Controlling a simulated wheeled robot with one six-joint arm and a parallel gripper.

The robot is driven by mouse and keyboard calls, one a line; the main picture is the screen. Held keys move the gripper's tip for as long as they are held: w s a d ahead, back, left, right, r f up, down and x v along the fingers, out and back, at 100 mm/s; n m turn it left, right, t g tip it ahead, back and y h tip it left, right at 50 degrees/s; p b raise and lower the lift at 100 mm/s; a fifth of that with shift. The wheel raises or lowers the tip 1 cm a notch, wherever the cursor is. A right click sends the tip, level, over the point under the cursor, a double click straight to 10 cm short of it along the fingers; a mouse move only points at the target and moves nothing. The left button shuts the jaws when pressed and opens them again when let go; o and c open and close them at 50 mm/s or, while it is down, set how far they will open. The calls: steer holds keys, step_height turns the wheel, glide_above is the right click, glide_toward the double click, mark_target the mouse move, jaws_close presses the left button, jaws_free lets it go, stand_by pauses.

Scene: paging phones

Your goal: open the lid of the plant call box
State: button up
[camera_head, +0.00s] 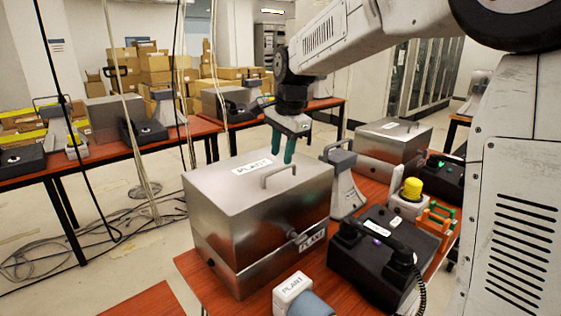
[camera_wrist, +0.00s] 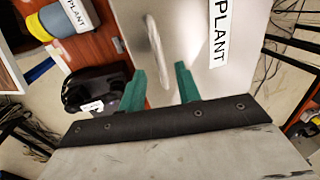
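The plant call box (camera_head: 225,215) is a brushed-metal box on the red-brown table, its lid shut. My gripper (camera_head: 282,156) has teal fingers pointing down above the lid, near the handle. In the wrist view the fingers (camera_wrist: 159,70) are spread and empty. The handle (camera_wrist: 154,48) shows just ahead of the gap between them, with the label (camera_wrist: 219,32) to its right. I cannot tell the exact height of the fingertips above the handle.
A black desk phone (camera_head: 375,255) with a coiled cord stands right of the box. A yellow-topped beacon (camera_head: 412,189), a grey horn (camera_head: 345,185) and another metal box (camera_head: 393,140) stand behind. Cables hang left.

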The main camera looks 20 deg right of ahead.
mark_target(280, 168)
steer(key=shift+w+a+f, duration=0.1)
steer(key=shift+w+f, duration=0.05)
steer(key=shift+f, duration=0.7)
steer(key=shift+w+f, duration=0.15)
steer(key=shift+f, duration=0.7)
steer(key=shift+c, duration=0.2)
